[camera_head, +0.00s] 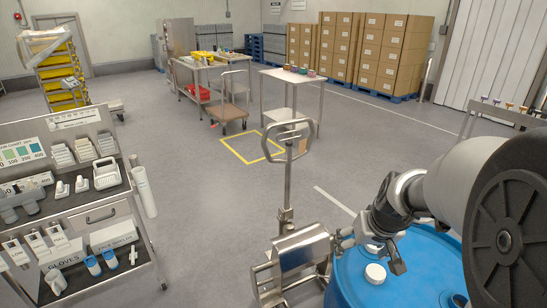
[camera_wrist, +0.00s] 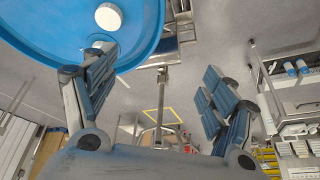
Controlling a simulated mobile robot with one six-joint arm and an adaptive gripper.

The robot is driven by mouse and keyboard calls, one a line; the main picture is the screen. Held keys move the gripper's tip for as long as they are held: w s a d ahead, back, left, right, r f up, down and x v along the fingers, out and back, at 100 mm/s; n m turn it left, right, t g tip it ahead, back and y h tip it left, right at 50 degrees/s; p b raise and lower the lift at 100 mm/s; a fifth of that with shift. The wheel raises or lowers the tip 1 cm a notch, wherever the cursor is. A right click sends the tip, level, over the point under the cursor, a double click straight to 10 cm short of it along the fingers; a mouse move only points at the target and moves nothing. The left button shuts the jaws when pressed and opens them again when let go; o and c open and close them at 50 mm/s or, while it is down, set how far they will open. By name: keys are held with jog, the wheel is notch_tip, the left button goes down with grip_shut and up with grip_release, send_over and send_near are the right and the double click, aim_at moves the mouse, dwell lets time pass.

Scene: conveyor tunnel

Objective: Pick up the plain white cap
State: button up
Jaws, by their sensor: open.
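The plain white cap (camera_head: 376,273) is a short round disc on top of a blue drum (camera_head: 345,276). In the wrist view the cap (camera_wrist: 109,16) lies at the upper left on the drum's blue top (camera_wrist: 45,25), beyond the tip of the left-hand finger. My gripper (camera_head: 370,250) is over the drum in the head view, just behind the cap in the picture. In the wrist view my gripper (camera_wrist: 155,78) has its two padded fingers wide apart with nothing between them. The cap is outside the fingers and fully visible.
A shelf cart (camera_head: 80,205) with bottles and gloves is at the left. Dark round fittings (camera_head: 458,300) sit on the drum top. Open floor (camera_head: 200,170) lies behind.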

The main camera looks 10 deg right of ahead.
jog(key=m+p, duration=0.2)
send_near(376, 272)
jog(key=w+f+b, duration=0.1)
jog(key=f+b, duration=0.1)
jog(key=shift+w+d+g+h+b, duration=0.1)
jog(key=shift+w+g+h+b, duration=0.2)
jog(key=shift+w+h, duration=0.1)
jog(key=shift+w+d+f, duration=0.1)
jog(key=shift+w+f, duration=0.15)
jog(key=shift+f, duration=0.25)
jog(key=x, duration=0.1)
jog(key=b+x, duration=0.1)
jog(key=x, duration=0.1)
jog(key=b+x, duration=0.1)
jog(key=shift+s+a+f, duration=0.2)
jog(key=shift+a+f, duration=0.05)
jog(key=shift+f, duration=0.15)
jog(key=shift+w+d+f, duration=0.1)
jog(key=shift+w+f, duration=0.15)
jog(key=shift+f, duration=0.05)
jog(key=shift+c, duration=0.3)
jog(key=shift+s, duration=0.1)
jog(key=c, duration=0.8)
